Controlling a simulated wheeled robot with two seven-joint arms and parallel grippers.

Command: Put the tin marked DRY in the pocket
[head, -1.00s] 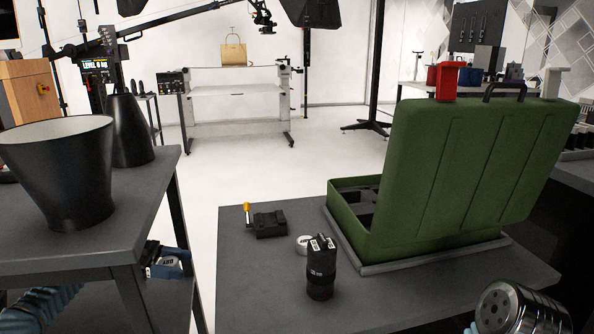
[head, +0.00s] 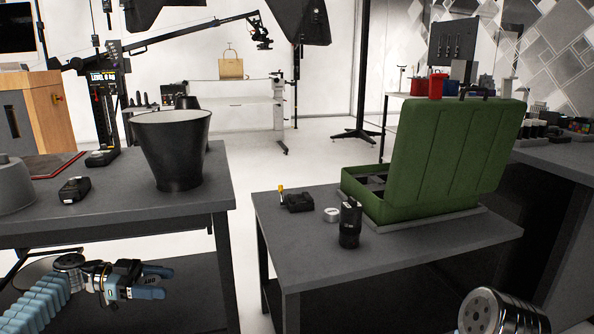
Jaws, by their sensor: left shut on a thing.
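My left gripper (head: 157,281) is at the lower left, in front of the left table and below its top. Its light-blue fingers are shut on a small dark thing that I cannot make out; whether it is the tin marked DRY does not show. A small round silver tin (head: 331,215) lies on the right table beside a black cylinder; I cannot read any mark on it. An open green case (head: 440,150) stands on that table with its lid raised. Dark compartments show inside, partly hidden by the lid; I cannot tell which is the pocket.
The black cylinder (head: 350,224) stands upright at the front of the right table (head: 300,252). A dark block with a yellow knob (head: 298,201) is behind it. A black bucket (head: 172,150) stands on the left table (head: 110,212). An open floor gap separates the tables.

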